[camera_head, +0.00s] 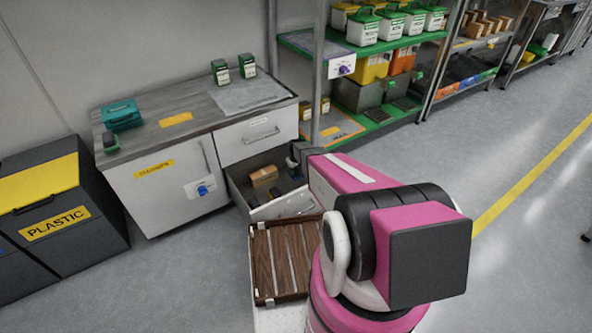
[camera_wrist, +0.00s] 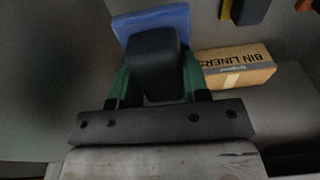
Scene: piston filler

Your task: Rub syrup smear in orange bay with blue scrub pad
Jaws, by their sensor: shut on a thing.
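The blue scrub pad (camera_wrist: 150,20) shows in the wrist view, with a dark block-shaped handle (camera_wrist: 155,60) on it. My gripper (camera_wrist: 155,78) has its green fingers shut on the two sides of this handle. In the head view my arm reaches into the open drawer (camera_head: 270,205); my fingers and the pad are hard to make out there. I cannot tell whether that patch is the syrup smear.
A cardboard bin-liner box (camera_wrist: 236,65) lies close beside the pad in the drawer. More dark items (camera_wrist: 254,10) lie beyond it. The cabinet (camera_head: 165,185) and rack uprights (camera_head: 318,75) stand close to my arm. A wooden slatted tray (camera_head: 283,258) is in front; floor at right is clear.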

